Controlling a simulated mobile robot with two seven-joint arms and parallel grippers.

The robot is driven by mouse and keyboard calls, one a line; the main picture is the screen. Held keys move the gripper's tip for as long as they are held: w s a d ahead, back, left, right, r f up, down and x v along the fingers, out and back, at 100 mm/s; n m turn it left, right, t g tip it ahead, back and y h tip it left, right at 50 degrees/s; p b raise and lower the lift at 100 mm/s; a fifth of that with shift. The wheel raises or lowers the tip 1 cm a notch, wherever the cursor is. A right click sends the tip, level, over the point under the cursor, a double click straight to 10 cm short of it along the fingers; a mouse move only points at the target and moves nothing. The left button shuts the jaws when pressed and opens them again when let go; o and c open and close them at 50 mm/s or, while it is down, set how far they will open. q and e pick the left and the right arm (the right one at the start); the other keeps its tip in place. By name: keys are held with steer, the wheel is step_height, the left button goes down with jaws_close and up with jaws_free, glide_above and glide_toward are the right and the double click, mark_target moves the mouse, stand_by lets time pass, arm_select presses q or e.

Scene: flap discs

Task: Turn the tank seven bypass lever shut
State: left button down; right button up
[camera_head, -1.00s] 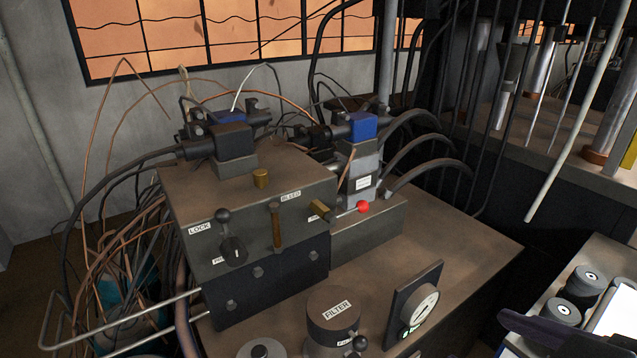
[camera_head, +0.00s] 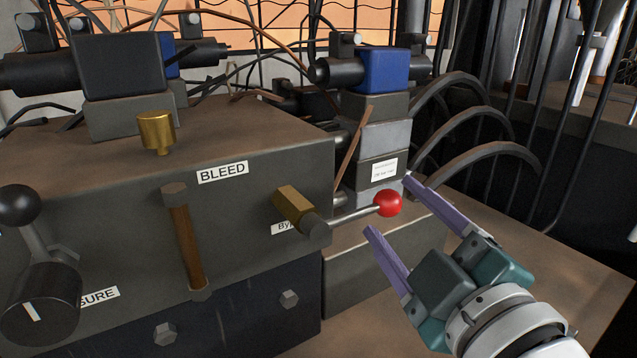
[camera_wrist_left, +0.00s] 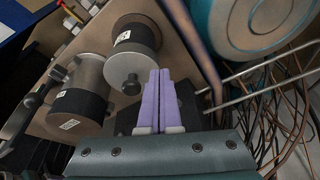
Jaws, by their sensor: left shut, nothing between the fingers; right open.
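The bypass lever is a thin metal rod ending in a red ball knob (camera_head: 388,204). It comes from a brass valve body (camera_head: 292,204) on the block's front face and points right, slightly upward. A label starting "BY" (camera_head: 284,228) sits below the valve, partly hidden. My right gripper (camera_head: 389,205) is open. Its purple fingertips lie above right and below left of the red knob in the picture; I cannot tell whether they are level with it in depth. My left gripper (camera_wrist_left: 159,74) is shut and empty in the left wrist view, near dark cylinders.
A bleed lever (camera_head: 186,240), a black-knobbed lever (camera_head: 20,205) and a brass knob (camera_head: 157,130) are to the left. A valve stack with a blue coil (camera_head: 375,70) stands behind the red knob, with black hoses (camera_head: 475,160) to its right. Copper wires (camera_wrist_left: 285,125) crowd the left wrist view.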

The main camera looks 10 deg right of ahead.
steer(key=w, duration=0.6)
steer(key=shift+w+a, duration=0.15)
steer(key=shift+w, duration=0.1)
jaws_close()
stand_by(1.2)
